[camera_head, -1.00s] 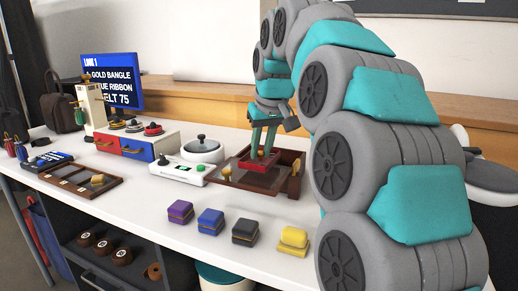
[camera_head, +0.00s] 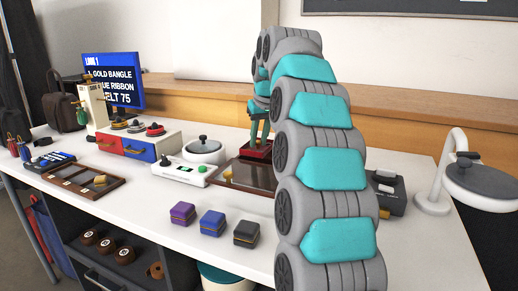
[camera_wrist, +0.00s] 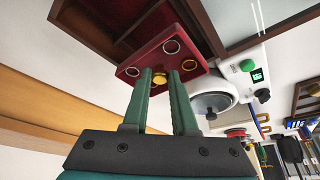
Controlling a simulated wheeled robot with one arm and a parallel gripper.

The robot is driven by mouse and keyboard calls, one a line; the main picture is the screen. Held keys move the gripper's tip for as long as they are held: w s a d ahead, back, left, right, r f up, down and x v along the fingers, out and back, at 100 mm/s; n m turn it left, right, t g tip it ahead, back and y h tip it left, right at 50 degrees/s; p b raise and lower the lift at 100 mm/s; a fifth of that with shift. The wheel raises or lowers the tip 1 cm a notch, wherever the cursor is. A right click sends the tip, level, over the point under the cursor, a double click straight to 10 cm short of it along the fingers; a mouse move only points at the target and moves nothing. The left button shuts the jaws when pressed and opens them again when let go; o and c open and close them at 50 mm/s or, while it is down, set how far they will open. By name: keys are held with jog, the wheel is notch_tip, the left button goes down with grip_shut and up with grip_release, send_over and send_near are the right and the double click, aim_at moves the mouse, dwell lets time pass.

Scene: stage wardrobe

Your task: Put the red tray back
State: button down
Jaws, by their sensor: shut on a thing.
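The red tray (camera_wrist: 150,55) shows in the wrist view with several round rings or holes on its face and a yellow knob (camera_wrist: 160,79). My gripper (camera_wrist: 161,74) is shut on it at the knob, with one green finger on each side. In the head view the red tray (camera_head: 257,150) is under my gripper (camera_head: 258,140), over the back part of the dark wooden box (camera_head: 235,178). The box (camera_wrist: 207,27) also shows behind the tray in the wrist view. I cannot tell whether tray and box touch. My arm hides the box's right part.
A white pot (camera_head: 202,152) and a white device (camera_head: 182,172) stand left of the box. Purple (camera_head: 182,213), blue (camera_head: 212,222) and black (camera_head: 246,233) small boxes line the front. A grey device (camera_head: 388,193) and white lamp-like stand (camera_head: 435,190) are at right.

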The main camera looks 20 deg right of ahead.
aim_at(259, 150)
jog(key=shift+f, duration=1.7)
jog(key=shift+f, duration=0.1)
jog(key=shift+f, duration=0.3)
jog(key=shift+f, duration=0.15)
jog(key=c, duration=0.7)
grip_release()
jog(key=shift+r, duration=0.3)
jog(key=v, duration=1.2)
jog(key=shift+r+p, duration=0.35)
jog(key=shift+p, duration=0.1)
